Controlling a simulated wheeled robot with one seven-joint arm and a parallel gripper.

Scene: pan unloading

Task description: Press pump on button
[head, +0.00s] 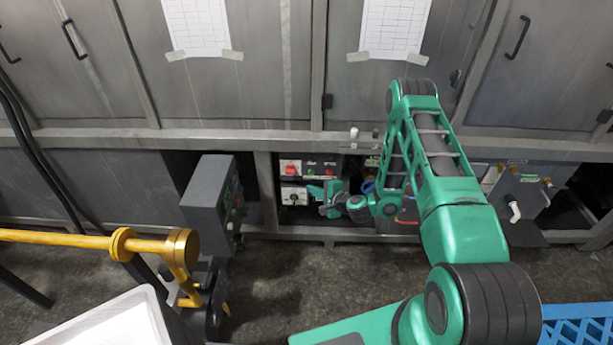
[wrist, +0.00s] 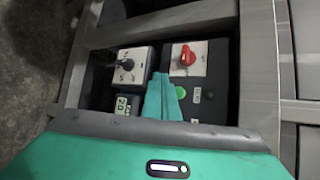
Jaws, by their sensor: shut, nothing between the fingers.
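The control panel (head: 318,160) sits in the frame under the grey cabinets. It carries a red rotary switch (head: 290,168) and a small green button (head: 311,171). In the wrist view the green button (wrist: 181,92) lies just right of my fingers, below the red switch (wrist: 187,58). I cannot read a pump label. My gripper (head: 318,193) is shut and empty in front of the lower panel area. Its green fingers (wrist: 160,80) also show in the wrist view, pointing at the panel; I cannot tell whether they touch it. They hide part of the panel.
A box with a black knob (wrist: 127,65) and a small display unit (wrist: 122,104) sit beside the fingers. Metal posts (wrist: 259,70) frame the opening. A grey control box (head: 212,198) and yellow pipe (head: 60,238) stand at left; a blue crate (head: 577,325) is lower right.

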